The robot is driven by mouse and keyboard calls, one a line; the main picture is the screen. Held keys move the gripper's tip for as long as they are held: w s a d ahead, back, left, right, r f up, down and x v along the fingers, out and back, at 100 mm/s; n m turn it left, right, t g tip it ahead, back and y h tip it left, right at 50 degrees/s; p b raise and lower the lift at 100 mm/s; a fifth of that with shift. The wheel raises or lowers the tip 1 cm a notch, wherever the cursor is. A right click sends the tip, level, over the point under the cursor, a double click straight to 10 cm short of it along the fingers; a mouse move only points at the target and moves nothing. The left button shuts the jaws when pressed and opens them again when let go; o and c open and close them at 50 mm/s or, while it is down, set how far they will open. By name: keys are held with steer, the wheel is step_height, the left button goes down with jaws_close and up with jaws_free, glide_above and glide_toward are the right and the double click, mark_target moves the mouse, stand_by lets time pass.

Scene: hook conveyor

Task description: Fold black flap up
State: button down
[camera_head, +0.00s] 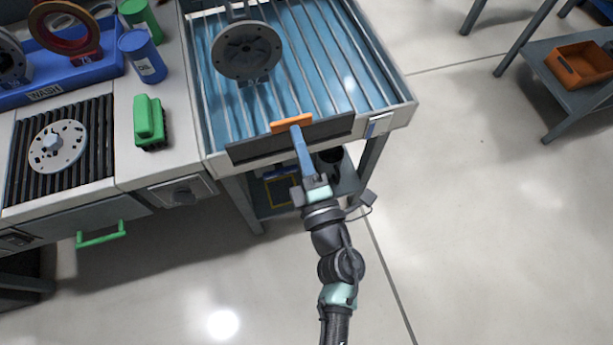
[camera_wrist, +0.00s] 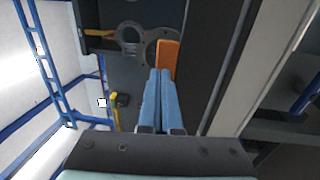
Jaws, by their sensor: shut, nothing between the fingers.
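The black flap (camera_head: 258,145) is a long dark panel along the front edge of the blue slatted tray (camera_head: 300,65). An orange tab (camera_head: 291,123) sits at the middle of its upper edge. My gripper (camera_head: 297,131) has blue fingers that are together and empty, with the tips at the flap just below the orange tab. In the wrist view the closed fingertips (camera_wrist: 161,72) overlap the lower end of the orange tab (camera_wrist: 168,55). The dark flap also shows there (camera_wrist: 210,75). I cannot tell whether the fingers touch the tab or the flap.
A grey disc (camera_head: 247,50) hangs above the tray. At left are a green brush (camera_head: 149,121), a blue can (camera_head: 141,56), a rack with another disc (camera_head: 58,146) and a green drawer handle (camera_head: 101,234). An orange bin (camera_head: 583,65) stands far right. The floor at right is clear.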

steer(key=shift+w+a+r+p, duration=0.15)
steer(key=shift+w+r+p, duration=0.15)
steer(key=shift+w+p, duration=0.35)
steer(key=shift+s, duration=0.2)
